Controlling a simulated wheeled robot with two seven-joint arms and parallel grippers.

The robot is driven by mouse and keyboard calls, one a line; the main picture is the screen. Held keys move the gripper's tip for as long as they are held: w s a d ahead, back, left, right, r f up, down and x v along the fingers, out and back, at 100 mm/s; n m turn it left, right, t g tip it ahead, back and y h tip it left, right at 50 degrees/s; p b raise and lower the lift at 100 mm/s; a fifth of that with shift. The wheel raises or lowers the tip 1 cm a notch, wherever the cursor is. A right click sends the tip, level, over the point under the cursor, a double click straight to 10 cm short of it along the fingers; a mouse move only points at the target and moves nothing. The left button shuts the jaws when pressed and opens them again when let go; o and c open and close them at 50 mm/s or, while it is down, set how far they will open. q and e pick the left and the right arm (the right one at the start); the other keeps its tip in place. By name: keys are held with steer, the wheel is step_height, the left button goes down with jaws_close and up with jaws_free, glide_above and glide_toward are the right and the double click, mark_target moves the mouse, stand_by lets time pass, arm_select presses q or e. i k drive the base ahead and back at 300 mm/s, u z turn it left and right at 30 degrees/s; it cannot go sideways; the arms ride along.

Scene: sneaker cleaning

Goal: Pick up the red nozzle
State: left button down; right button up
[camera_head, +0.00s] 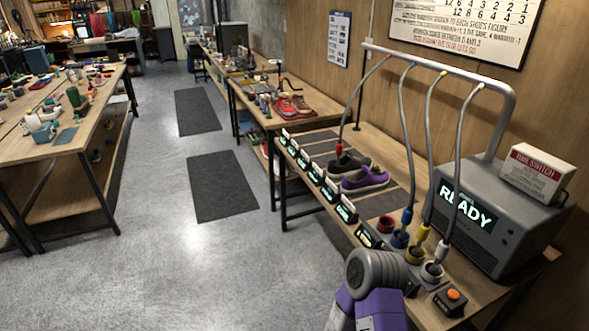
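The red nozzle (339,150) is at the lower end of a grey hose that hangs from the overhead pipe. It is at the dark shoe (348,162) of a dark and purple pair on the right-hand workbench. I cannot tell whether its tip is inside the shoe or just above it. The red-rimmed holder (386,224) on the bench has no nozzle in it. A purple and grey link of one of my arms rises at the bottom, beside the bench's near edge. Neither gripper can be made out.
Blue (407,215), yellow (423,233) and white (441,250) nozzles stand at their holders. A grey machine reading READY (485,225) and an orange button box (452,297) are at the right. Several small displays line the bench edge. The floor (190,265) left of the bench is clear.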

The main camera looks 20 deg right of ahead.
mark_target(339, 150)
steer(key=u, duration=0.4)
steer(key=i, duration=1.2)
steer(key=z, duration=0.5)
steer(key=i, duration=1.4)
steer(key=z, duration=1.2)
